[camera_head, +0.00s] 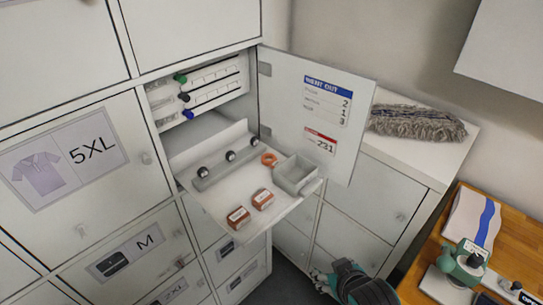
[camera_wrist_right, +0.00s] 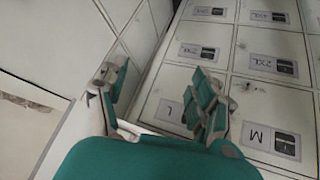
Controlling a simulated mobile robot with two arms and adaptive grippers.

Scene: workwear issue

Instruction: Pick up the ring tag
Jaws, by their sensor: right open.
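An orange ring (camera_head: 268,159), the likely ring tag, lies on the pulled-out white shelf (camera_head: 232,222) of the open locker compartment. It lies next to a small grey open box (camera_head: 296,174). My right gripper (camera_head: 325,280) is low at the bottom of the head view, in front of and below the shelf, well apart from the ring. In the right wrist view its fingers (camera_wrist_right: 162,88) are spread with nothing between them, facing locker fronts. The ring is not seen in the right wrist view. My left gripper is not in view.
Two red-brown blocks (camera_head: 250,208) and a grey rail with dark round knobs (camera_head: 226,166) share the shelf. The open door (camera_head: 318,110) stands upright just right of it. A grey mop head (camera_head: 416,123) lies on a cabinet; a wooden desk (camera_head: 515,222) is at right.

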